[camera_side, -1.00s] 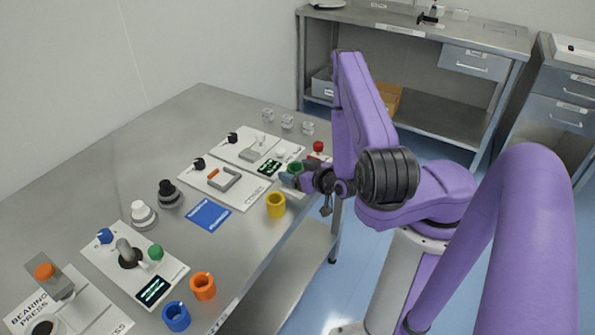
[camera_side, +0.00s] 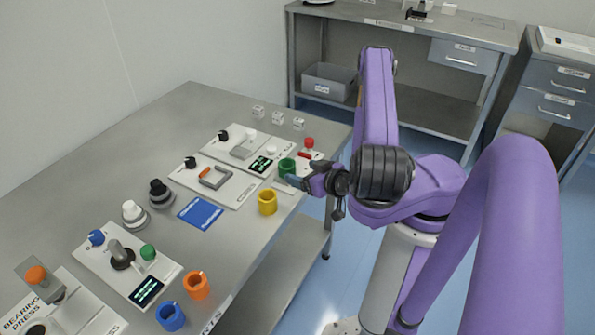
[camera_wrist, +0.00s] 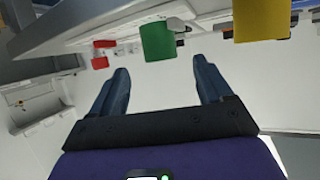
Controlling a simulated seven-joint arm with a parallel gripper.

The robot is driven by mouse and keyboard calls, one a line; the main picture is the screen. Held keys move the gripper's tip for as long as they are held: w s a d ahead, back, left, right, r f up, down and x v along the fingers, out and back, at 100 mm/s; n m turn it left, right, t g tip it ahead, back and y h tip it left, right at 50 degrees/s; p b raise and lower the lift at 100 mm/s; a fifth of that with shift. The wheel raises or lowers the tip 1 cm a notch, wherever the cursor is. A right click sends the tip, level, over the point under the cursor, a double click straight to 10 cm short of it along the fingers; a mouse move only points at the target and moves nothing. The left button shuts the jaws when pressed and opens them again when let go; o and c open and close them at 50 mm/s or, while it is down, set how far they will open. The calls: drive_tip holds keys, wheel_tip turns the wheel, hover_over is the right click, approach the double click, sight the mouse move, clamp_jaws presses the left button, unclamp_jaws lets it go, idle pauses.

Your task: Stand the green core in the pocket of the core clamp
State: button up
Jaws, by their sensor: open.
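The green core (camera_side: 286,168) stands upright near the table's front edge, a short hollow cylinder. It also shows in the wrist view (camera_wrist: 158,42), where the scene appears upside down. My gripper (camera_side: 293,182) is beside it on the edge side, apart or nearly so. In the wrist view my gripper (camera_wrist: 162,75) has its two fingers wide apart with nothing between them, and the green core lies beyond the tips. I cannot tell for sure which fixture is the core clamp; the labels are too small to read.
A yellow core (camera_side: 267,202) stands close by, with orange (camera_side: 197,285) and blue (camera_side: 170,316) cores further along the front edge. Fixture boards with knobs, a blue mat (camera_side: 201,213) and a red-topped part (camera_side: 309,143) are around. The table's back left is clear.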

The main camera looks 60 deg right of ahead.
idle(0.4)
drive_tip(key=shift+d, duration=0.4)
drive_tip(key=d+r+n+g+h, duration=0.1)
drive_tip(key=d+n+g+h, duration=0.15)
drive_tip(key=d+g, duration=0.45)
wheel_tip(320, 180, up, 13)
drive_tip(key=m+g+y, duration=0.3)
drive_tip(key=m+g, duration=0.1)
drive_tip(key=m, duration=0.8)
hover_over(287, 165)
drive_tip(key=s+a, duration=0.4)
drive_tip(key=a, duration=0.4)
drive_tip(key=shift+n, duration=0.25)
drive_tip(key=shift+x, duration=8.9)
drive_tip(key=shift+w+d+r, duration=0.1)
drive_tip(key=shift+w, duration=0.05)
